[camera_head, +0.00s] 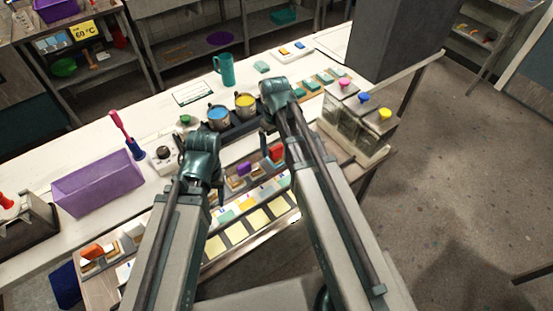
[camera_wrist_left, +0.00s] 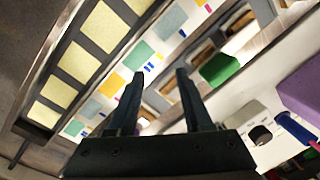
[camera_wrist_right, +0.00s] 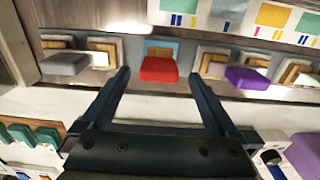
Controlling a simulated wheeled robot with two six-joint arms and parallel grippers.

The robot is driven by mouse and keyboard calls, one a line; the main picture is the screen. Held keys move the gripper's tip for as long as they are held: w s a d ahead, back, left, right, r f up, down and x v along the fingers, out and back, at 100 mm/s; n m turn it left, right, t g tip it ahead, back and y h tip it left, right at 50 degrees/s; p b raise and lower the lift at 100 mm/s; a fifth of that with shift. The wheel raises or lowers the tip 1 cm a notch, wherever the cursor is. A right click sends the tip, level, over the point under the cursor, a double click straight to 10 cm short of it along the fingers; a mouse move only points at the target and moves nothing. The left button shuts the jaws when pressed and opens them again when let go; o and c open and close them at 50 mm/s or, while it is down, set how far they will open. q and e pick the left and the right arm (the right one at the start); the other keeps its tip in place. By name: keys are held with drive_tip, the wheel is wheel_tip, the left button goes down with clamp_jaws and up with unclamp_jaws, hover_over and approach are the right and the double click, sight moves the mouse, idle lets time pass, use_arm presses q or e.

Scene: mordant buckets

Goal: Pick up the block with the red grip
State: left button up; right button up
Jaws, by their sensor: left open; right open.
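The block with the red grip (camera_wrist_right: 158,68) sits in a row of blocks in the right wrist view, with a light blue and wooden base behind the grip. It also shows in the head view (camera_head: 276,152), partly hidden by my right arm. My right gripper (camera_wrist_right: 162,80) is open, with its fingers on either side of the red grip in the picture; I cannot tell how far above it they are. My left gripper (camera_wrist_left: 160,75) is open and empty over the board of swatches, near a block with a green grip (camera_wrist_left: 220,68).
A block with a purple grip (camera_wrist_right: 248,78) and one with a grey grip (camera_wrist_right: 64,63) flank the red one. Blue and yellow buckets (camera_head: 245,104), a purple bin (camera_head: 98,184) and a teal mug (camera_head: 224,70) stand on the white table (camera_head: 160,110).

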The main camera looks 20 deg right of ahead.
sight(277, 147)
use_arm(q)
wheel_tip(277, 147, down, 3)
drive_tip(key=shift+f+b, duration=0.15)
drive_tip(key=shift+b, duration=1)
use_arm(e)
wheel_tip(277, 147, down, 3)
drive_tip(key=shift+s+d+f, duration=0.1)
drive_tip(key=shift+d+f, duration=0.05)
drive_tip(key=shift+f, duration=0.05)
drive_tip(key=shift+r, duration=0.1)
clamp_jaws()
